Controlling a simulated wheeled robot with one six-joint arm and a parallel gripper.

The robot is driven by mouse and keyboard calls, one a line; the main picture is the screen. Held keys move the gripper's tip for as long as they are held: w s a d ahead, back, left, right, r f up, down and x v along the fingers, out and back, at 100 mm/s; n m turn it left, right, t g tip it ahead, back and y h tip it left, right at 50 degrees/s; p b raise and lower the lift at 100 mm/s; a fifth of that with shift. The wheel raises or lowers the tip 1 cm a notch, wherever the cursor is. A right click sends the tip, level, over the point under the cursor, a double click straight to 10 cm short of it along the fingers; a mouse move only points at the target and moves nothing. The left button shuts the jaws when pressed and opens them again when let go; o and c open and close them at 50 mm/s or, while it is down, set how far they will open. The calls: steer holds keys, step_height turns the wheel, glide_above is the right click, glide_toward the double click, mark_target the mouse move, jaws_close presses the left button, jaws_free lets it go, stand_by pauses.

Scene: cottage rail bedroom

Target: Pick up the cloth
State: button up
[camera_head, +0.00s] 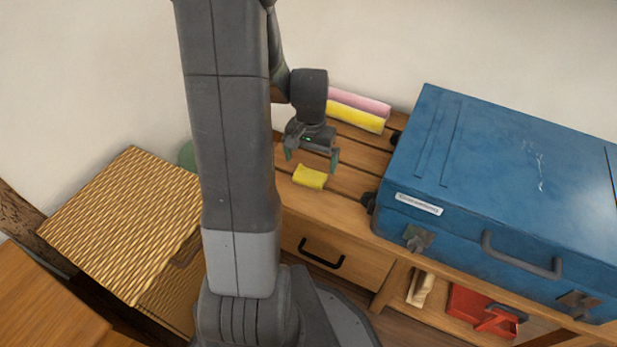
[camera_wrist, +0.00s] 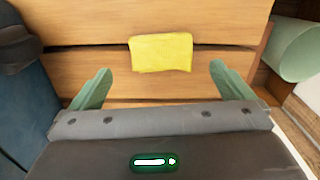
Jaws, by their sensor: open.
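A small yellow cloth (camera_head: 310,176) lies on the slatted wooden bench top (camera_head: 359,185), near its front edge and left of the blue case. In the wrist view the yellow cloth (camera_wrist: 161,52) lies across a gap between slats, centred between and beyond the fingertips. My gripper (camera_head: 312,156) is above the bench, just behind the cloth in the head view. Its two green fingers are spread wide with nothing between them in the wrist view (camera_wrist: 158,72). It does not appear to touch the cloth.
A large blue case (camera_head: 509,175) stands on the bench to the right. Rolled pink (camera_head: 360,101) and yellow (camera_head: 355,117) items lie at the back by the wall. A woven box (camera_head: 120,220) stands left. A green round object (camera_wrist: 296,50) is at the wrist view's right edge.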

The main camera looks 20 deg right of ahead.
mark_target(310, 172)
step_height(310, 172, down, 6)
steer(key=b, duration=0.2)
steer(key=shift+w+r+b, duration=0.1)
steer(key=shift+r+b, duration=0.05)
steer(key=shift+b, duration=0.2)
steer(key=shift+r, duration=0.1)
steer(key=c, duration=1)
